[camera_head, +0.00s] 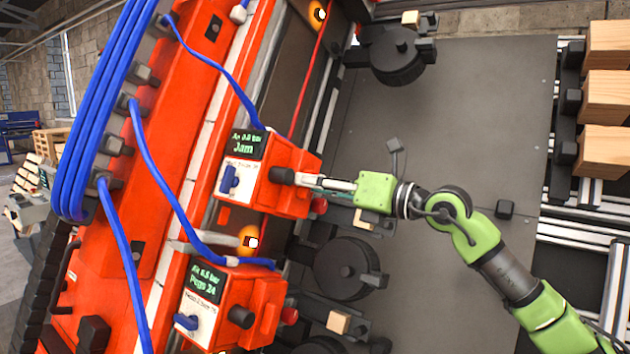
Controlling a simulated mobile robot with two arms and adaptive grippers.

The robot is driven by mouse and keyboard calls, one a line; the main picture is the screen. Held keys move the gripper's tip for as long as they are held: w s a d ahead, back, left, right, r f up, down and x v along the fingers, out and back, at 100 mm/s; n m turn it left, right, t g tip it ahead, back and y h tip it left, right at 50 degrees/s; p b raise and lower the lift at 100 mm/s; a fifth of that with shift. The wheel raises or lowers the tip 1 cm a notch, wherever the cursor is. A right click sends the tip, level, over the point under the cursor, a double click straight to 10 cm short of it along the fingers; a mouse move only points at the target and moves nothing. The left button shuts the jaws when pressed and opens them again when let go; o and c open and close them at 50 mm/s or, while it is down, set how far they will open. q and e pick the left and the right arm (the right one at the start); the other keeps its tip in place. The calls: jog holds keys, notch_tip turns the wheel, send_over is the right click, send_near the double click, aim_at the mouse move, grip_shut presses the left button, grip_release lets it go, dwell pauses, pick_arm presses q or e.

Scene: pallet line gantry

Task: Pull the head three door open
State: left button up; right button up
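A red nailing head box (300,160) with a dark display reading "Jam" stands at upper centre. Its white label is too small to read surely, so I cannot confirm it is head three. A blue latch handle (229,180) sits on the label, and a black knob (282,176) sticks out of its front. The door appears closed. My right gripper (298,180), on a green arm from the lower right, has its fingertips at the knob. I cannot tell whether they grip it or only lie beside it. My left gripper is not in view.
A similar red box (262,300) reading "Pegs 24" sits below. Blue hoses (145,165) loop across the red gantry beam (180,70) at left. Round black reels (345,268) stand near the heads. Wooden blocks (607,95) are stacked at right beyond a dark flat plate (470,110).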

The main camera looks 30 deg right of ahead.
grip_shut()
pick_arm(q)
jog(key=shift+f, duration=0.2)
pick_arm(e)
jog(key=shift+d+f, duration=0.1)
